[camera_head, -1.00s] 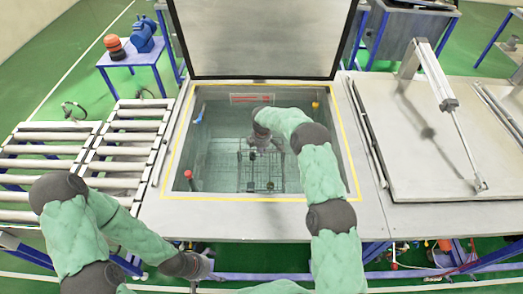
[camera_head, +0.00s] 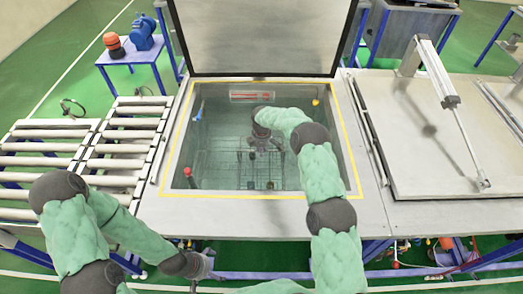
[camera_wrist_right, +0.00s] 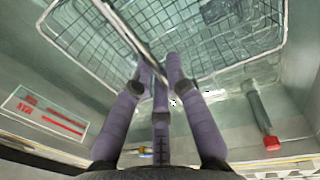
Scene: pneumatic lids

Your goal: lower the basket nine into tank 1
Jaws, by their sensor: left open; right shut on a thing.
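The basket (camera_head: 268,165) is an open wire-mesh basket down inside the open tank (camera_head: 250,198), with yellow-edged rim. It looks dim there, and its base contact is unclear. My right gripper (camera_head: 256,143) reaches down into the tank, largely hidden by its own arm in the head view. In the right wrist view my right gripper (camera_wrist_right: 158,75) is shut on the basket's bar-like handle, and the mesh (camera_wrist_right: 210,35) spreads below the fingers. My left gripper (camera_head: 203,268) is open and empty, low in front of the tank, outside it.
The tank's lid (camera_head: 262,35) stands raised behind the opening. A closed lid (camera_head: 430,140) with a cylinder lies to the right. Roller conveyors (camera_head: 120,135) lie to the left. A red-tipped fitting (camera_head: 188,172) sits inside the tank's left wall, and a red-lettered label (camera_head: 250,96) on its back wall.

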